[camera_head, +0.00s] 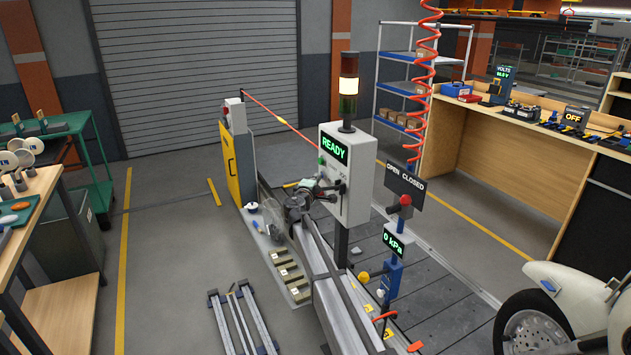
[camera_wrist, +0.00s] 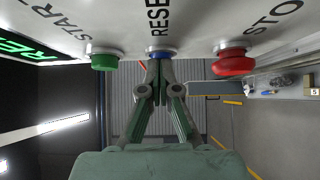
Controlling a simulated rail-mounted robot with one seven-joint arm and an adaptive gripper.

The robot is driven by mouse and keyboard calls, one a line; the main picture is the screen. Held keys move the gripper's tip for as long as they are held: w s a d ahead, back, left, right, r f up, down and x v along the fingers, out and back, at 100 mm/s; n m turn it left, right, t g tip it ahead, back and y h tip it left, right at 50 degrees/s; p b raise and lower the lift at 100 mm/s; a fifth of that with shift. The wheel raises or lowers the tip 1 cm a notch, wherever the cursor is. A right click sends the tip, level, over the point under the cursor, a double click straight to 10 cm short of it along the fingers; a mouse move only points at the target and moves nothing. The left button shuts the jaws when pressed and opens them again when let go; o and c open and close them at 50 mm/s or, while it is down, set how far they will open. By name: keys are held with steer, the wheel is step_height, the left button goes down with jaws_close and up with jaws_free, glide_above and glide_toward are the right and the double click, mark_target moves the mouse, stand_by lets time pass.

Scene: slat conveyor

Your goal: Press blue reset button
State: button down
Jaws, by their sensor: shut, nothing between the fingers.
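The blue reset button (camera_wrist: 161,54) sits on the white panel under the letters "RESE", between a green button (camera_wrist: 104,61) under "START" and a red button (camera_wrist: 231,64) under "STO". My gripper (camera_wrist: 158,66) is shut and empty, its fingertips right at the blue button and partly covering it. I cannot tell whether they touch it. In the head view the white control box (camera_head: 352,203) stands on a post with a "READY" screen (camera_head: 334,149). My gripper (camera_head: 318,188) is at its left face there, and the blue button cannot be made out.
A lit signal tower (camera_head: 348,88) tops the box. An "OPEN CLOSED" sign (camera_head: 405,182) and a "0 kPa" gauge (camera_head: 393,241) stand to its right. A yellow cabinet (camera_head: 238,165) stands behind left.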

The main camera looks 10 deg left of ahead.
steer(key=a+b+v, duration=0.1)
steer(key=b+v, duration=0.1)
steer(key=v, duration=0.4)
steer(key=a+b+v, duration=0.1)
steer(key=b+v, duration=0.1)
steer(key=v, duration=0.4)
steer(key=shift+a+b, duration=0.35)
steer(key=shift+a, duration=0.1)
steer(key=shift+s, duration=0.1)
